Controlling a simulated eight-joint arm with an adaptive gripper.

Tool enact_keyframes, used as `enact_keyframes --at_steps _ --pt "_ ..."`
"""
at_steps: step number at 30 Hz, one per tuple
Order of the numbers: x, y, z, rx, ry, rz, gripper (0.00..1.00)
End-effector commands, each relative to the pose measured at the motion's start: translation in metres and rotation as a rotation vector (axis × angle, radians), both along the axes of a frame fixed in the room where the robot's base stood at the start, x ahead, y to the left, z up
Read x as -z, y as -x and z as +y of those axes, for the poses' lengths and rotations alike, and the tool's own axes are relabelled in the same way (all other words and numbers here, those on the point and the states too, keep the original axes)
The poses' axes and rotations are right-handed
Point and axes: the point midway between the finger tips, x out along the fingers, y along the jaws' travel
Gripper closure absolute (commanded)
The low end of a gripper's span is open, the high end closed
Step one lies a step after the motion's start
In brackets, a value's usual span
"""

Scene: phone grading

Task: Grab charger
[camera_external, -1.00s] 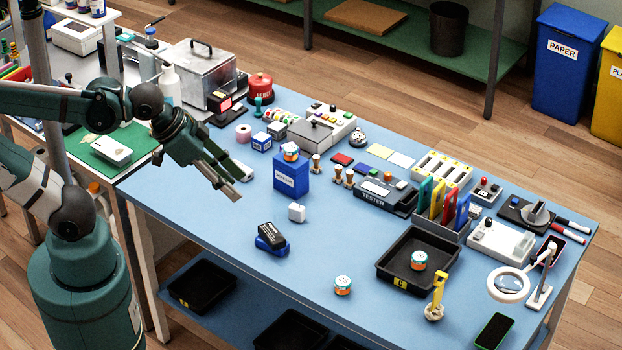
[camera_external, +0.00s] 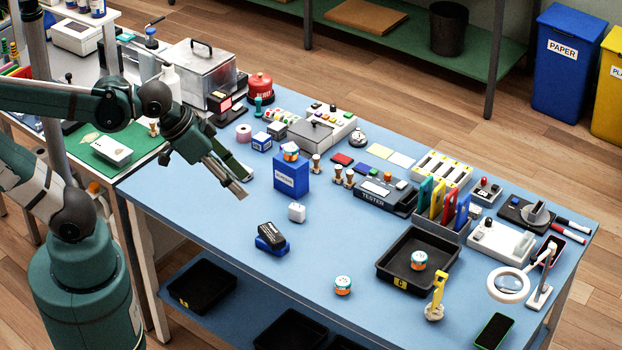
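A small white block that looks like the charger (camera_external: 296,212) stands on the blue table, in front of the blue box. My gripper (camera_external: 240,191) is above the left part of the table, pointing down and to the right. It is up and to the left of the white block and apart from it. Its fingers appear close together from this angle, and I cannot tell whether there is a gap. I see nothing held between them.
A black and blue block pair (camera_external: 271,238) lies just in front of the white block. A blue box (camera_external: 291,175) with a small jar on top stands behind it. A black tray (camera_external: 390,276) is at the right. The table's front left is clear.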

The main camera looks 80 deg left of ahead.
Motion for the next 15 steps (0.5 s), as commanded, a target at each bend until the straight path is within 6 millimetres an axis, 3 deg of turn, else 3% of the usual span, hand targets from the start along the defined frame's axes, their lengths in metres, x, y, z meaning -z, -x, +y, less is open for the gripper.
enact_keyframes --at_steps 15 --pt "0.035 -0.052 0.049 -0.441 0.273 0.096 0.66"
